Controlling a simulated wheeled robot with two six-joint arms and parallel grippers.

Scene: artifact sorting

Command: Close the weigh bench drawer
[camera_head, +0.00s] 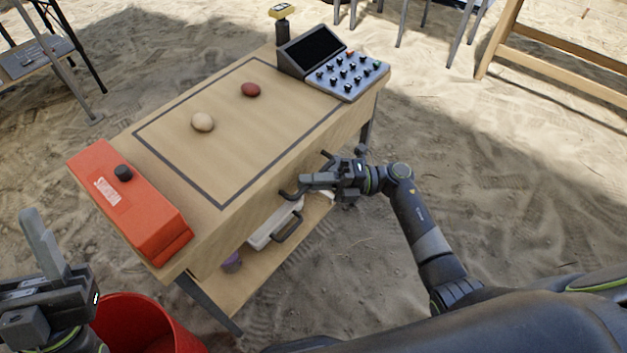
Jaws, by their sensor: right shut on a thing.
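The weigh bench (165,130) is a wooden table with a dark rectangle outlined on its top. Its drawer front (262,213) is on the side facing me and looks flush or nearly flush; my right gripper and arm hide part of it. The dark drawer handle (287,194) sticks out from this side. My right gripper (306,183) is shut on the handle, reaching in from the right. My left gripper (40,250) is at the lower left, away from the bench; whether its jaws are open is unclear.
A pale stone (203,122) and a red stone (250,90) lie on the bench. A red box (130,205) and a control console (345,75) stand at its ends. A lower shelf holds a white case (272,228). A red bucket (150,315) stands at lower left.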

